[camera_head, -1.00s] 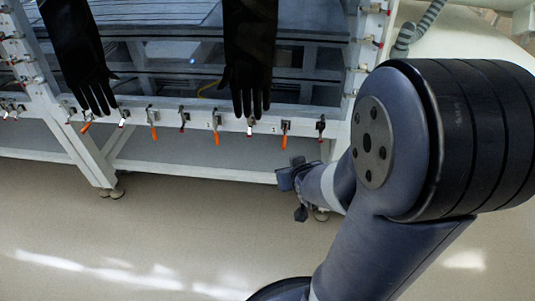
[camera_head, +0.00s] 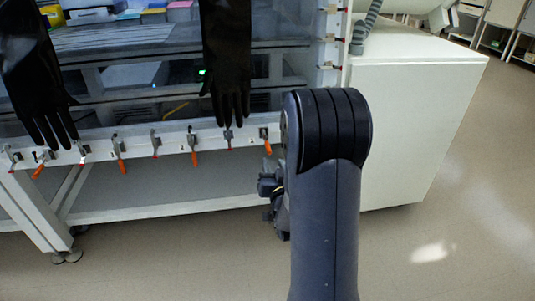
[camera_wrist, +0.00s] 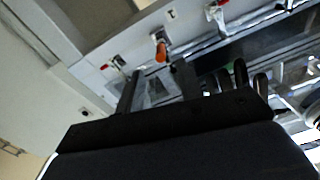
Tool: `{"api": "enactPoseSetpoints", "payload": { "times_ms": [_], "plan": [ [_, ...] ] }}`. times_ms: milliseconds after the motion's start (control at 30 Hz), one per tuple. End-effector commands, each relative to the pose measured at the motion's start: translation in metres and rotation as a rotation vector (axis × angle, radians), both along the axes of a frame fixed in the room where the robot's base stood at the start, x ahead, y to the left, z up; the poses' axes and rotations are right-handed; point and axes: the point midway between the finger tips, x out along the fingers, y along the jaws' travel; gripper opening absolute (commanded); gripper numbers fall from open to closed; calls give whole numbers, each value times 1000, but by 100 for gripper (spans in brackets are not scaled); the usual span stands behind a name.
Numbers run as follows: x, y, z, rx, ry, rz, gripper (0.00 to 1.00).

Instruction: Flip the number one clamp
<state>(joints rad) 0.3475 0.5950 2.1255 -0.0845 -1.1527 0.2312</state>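A row of toggle clamps runs along the white lower rail (camera_head: 100,158) of the glovebox. Some have orange handles, such as the rightmost clamp (camera_head: 267,143) and another further left (camera_head: 194,156); others show red or pale tips. No number labels are readable, so I cannot tell which is number one. My gripper (camera_head: 267,190) is just below the rail's right end, partly hidden by my arm. In the wrist view its fingers (camera_wrist: 157,85) are apart with nothing between them. An orange-handled clamp (camera_wrist: 160,51) lies beyond the fingertips, apart from them, with a red-tipped clamp (camera_wrist: 117,64) beside it.
Two black gloves (camera_head: 38,85) (camera_head: 228,60) hang down in front of the glovebox, close to the rail. A white cabinet (camera_head: 420,120) stands to the right. More clamps line the right upright (camera_head: 330,55). The floor in front is clear.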

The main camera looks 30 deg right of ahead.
Motion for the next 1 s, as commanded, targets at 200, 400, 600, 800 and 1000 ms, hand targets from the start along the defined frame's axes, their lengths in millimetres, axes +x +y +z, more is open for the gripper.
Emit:
{"api": "enactPoseSetpoints", "payload": {
  "times_ms": [200, 400, 600, 800, 1000],
  "plan": [
    [40, -10, -2, -1, -1, 2, 35],
    [65, -17, -1, -1, 1, 1, 35],
    [75, -20, -1, 0, 3, 2, 35],
    [76, -20, 0, 0, 3, 2, 35],
    [76, -20, 0, 0, 2, 1, 25]
  ]
}}
